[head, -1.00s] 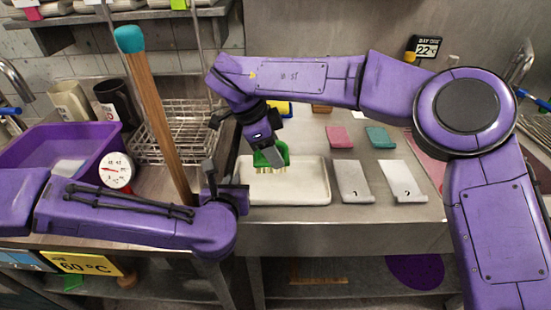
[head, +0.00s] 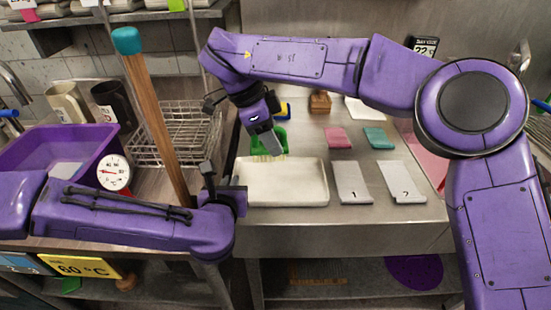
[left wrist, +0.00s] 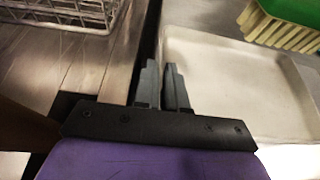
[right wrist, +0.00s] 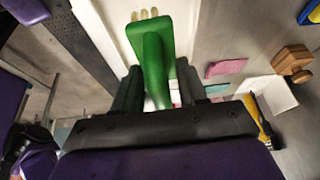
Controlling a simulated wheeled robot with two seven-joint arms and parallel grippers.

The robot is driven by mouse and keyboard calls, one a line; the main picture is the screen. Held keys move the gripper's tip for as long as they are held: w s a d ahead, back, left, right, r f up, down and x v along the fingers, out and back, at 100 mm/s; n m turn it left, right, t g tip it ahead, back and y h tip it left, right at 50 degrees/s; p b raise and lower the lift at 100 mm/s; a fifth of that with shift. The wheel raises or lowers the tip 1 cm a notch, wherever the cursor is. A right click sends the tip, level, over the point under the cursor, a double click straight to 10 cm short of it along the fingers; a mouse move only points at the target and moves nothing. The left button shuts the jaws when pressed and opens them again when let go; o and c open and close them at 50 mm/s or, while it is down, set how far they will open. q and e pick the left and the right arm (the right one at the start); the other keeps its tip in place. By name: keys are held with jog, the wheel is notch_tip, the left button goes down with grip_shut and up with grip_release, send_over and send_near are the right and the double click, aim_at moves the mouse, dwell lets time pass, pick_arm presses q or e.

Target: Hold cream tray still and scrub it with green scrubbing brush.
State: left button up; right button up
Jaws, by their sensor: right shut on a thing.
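The cream tray (head: 283,190) lies flat near the front edge of the steel counter. My left gripper (head: 238,185) is at the tray's left side, its fingers close together in the left wrist view (left wrist: 163,80). They overlap the tray's left rim (left wrist: 240,100) in that view; whether they touch it is unclear. My right gripper (head: 272,145) is shut on the green scrubbing brush (head: 256,138). The brush is at the tray's back edge, its pale bristles (left wrist: 275,28) pointing down; contact is unclear. The green handle (right wrist: 153,70) runs between my right fingers.
A wire rack (head: 180,130), purple tub (head: 60,145) and dial gauge (head: 114,173) stand left. Two numbered grey plates (head: 352,182) (head: 401,181) lie right of the tray. Pink (head: 337,138) and teal (head: 379,138) pads lie behind them. A teal-topped wooden pole (head: 150,110) rises at left.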

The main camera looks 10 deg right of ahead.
pick_arm(q)
jog(key=o, duration=0.4)
jog(key=v, duration=1.2)
